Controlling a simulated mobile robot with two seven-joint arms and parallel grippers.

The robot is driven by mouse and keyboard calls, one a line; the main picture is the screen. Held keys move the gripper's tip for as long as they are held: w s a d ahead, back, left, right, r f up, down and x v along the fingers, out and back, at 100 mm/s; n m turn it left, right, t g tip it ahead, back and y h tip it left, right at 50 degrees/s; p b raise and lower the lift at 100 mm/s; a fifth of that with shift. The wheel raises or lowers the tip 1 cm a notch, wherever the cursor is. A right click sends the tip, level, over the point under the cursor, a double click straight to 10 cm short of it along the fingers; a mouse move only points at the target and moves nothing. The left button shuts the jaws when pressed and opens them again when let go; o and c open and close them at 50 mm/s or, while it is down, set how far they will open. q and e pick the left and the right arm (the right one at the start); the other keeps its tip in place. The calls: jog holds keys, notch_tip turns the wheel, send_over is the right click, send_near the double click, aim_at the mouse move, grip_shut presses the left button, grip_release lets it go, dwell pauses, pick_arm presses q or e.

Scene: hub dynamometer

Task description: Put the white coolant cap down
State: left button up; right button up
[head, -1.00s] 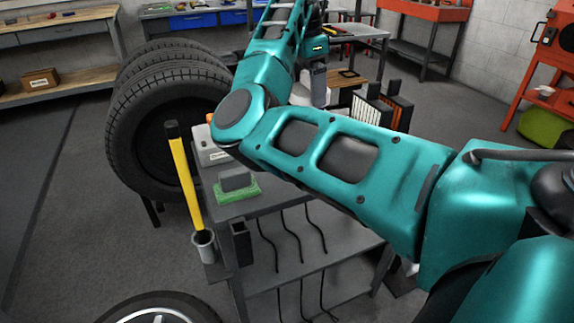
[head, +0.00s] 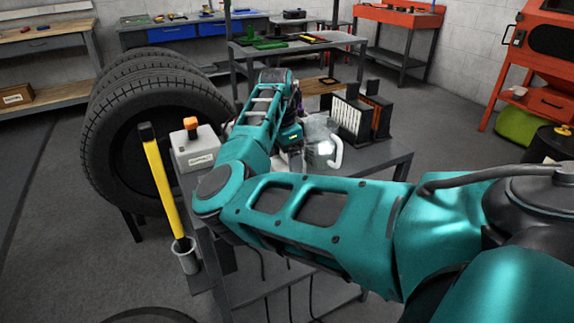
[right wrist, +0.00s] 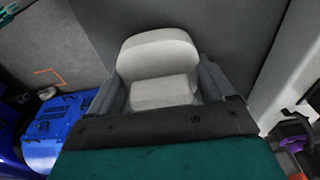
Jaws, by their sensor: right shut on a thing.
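The white coolant cap (right wrist: 160,62) shows in the right wrist view as a pale rounded piece with a raised block. My right gripper (right wrist: 162,92) is shut on it, with a dark finger at each side. A dark grey surface lies behind the cap; I cannot tell whether they touch. In the head view my right gripper (head: 291,152) points down over the grey cart, left of a clear jug, mostly hidden by my own forearm. The cap cannot be made out there. My left gripper is not in view.
The grey cart top (head: 385,158) holds the clear jug (head: 321,148) with a white handle, upright filters (head: 352,115) and a grey box (head: 195,150) with an orange top. A yellow-handled tool (head: 165,190) stands at its left, by stacked tyres (head: 140,110).

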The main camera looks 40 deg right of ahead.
aim_at(282, 162)
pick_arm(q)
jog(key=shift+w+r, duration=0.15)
pick_arm(e)
jog(key=shift+f, duration=0.5)
jog(key=o, duration=0.9)
jog(key=shift+f, duration=0.1)
pick_arm(q)
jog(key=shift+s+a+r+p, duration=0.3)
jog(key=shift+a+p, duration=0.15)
jog(key=shift+p, duration=0.6)
pick_arm(e)
notch_tip(282, 162, up, 12)
jog(key=a, duration=0.1)
jog(key=shift+w+a, duration=0.15)
jog(key=shift+w, duration=0.1)
